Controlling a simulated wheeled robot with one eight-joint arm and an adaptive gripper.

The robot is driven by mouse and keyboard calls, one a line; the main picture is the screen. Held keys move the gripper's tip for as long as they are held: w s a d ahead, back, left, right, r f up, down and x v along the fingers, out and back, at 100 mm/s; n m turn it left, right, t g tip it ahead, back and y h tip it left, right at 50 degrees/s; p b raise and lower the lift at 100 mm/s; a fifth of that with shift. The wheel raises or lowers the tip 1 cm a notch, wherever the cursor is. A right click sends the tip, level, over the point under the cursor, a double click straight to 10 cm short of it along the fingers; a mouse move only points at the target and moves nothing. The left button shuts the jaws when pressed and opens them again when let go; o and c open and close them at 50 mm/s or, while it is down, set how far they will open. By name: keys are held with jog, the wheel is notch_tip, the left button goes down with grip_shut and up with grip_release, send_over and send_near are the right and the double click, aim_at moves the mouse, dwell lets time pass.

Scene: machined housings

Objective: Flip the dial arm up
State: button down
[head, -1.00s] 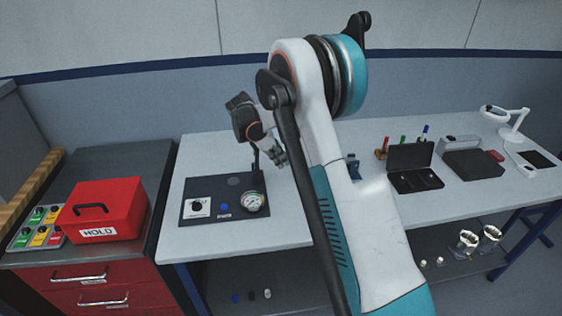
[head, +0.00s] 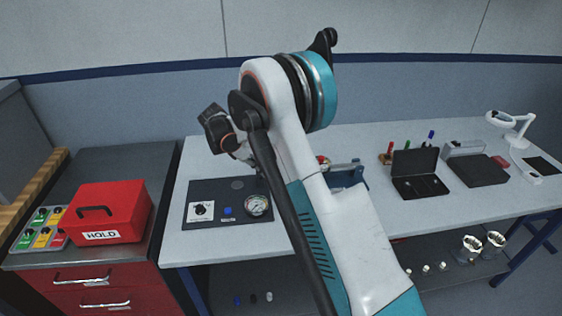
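A dark panel (head: 196,187) lies on the light workbench, carrying a round gauge (head: 257,205) with a pale dial face, a black knob (head: 201,209) on a white plate, a blue button (head: 228,211) and a flat grey disc (head: 237,184). I cannot make out the dial arm clearly; the panel's back right corner is partly covered by my arm. My gripper (head: 245,156) is above the panel's back edge, just behind the gauge. It is small and partly hidden by my arm link, so its fingers and any contact are unclear.
A red box (head: 125,212) marked HOLD and a button tray (head: 43,232) stand on the dark cabinet at left. A blue metal fixture (head: 350,172) is partly behind my arm. An open black case (head: 417,180) and a white lamp (head: 508,122) are farther right.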

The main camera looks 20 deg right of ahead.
jog(key=s+r+m+t+y+b, duration=0.1)
jog(key=s+r+m, duration=0.15)
jog(key=r, duration=0.35)
jog(key=s+r+m+t+b, duration=0.1)
jog(key=s+r, duration=0.2)
jog(key=r, duration=0.4)
jog(key=s+a+r+m+t+y, duration=0.1)
jog(key=s+a+r+m+t, duration=0.1)
jog(key=s, duration=0.7)
jog(key=s+a+r+m+t+y+b, duration=0.1)
jog(key=s+r+m, duration=0.3)
jog(key=s, duration=0.4)
jog(key=shift+s+a+t+y, duration=0.35)
jog(key=shift+t+y, duration=0.25)
jog(key=shift+y, duration=0.1)
